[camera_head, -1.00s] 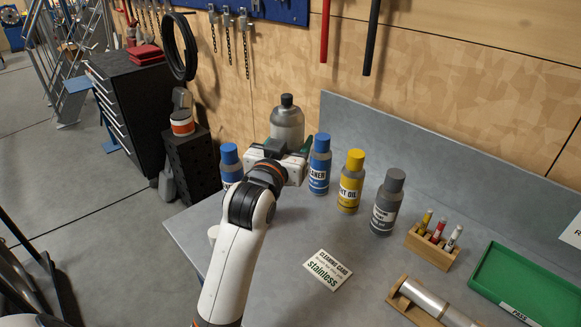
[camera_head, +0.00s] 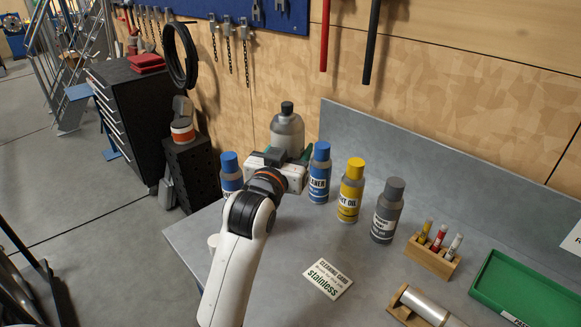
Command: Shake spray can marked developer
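Several cans stand upright on the grey bench, and I cannot read "developer" on any of them. A grey can with a partly legible label (camera_head: 386,212) stands to the right of a yellow can (camera_head: 350,192). A blue-capped can marked "...ANER" (camera_head: 319,175) and another blue-capped can (camera_head: 230,176) stand on either side of my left gripper (camera_head: 300,157). A larger grey bottle with a dark cap (camera_head: 287,130) is behind that gripper, its lower part hidden. The gripper's green-tipped fingers are mostly hidden, so its opening and any contact are unclear. My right gripper is out of view.
A card marked "stainless" (camera_head: 328,279) lies on the bench (camera_head: 290,290). A wooden rack with small tubes (camera_head: 434,251), a green tray (camera_head: 525,290) and a metal cylinder on a wooden holder (camera_head: 423,305) are at right. A backboard (camera_head: 460,170) closes off the rear.

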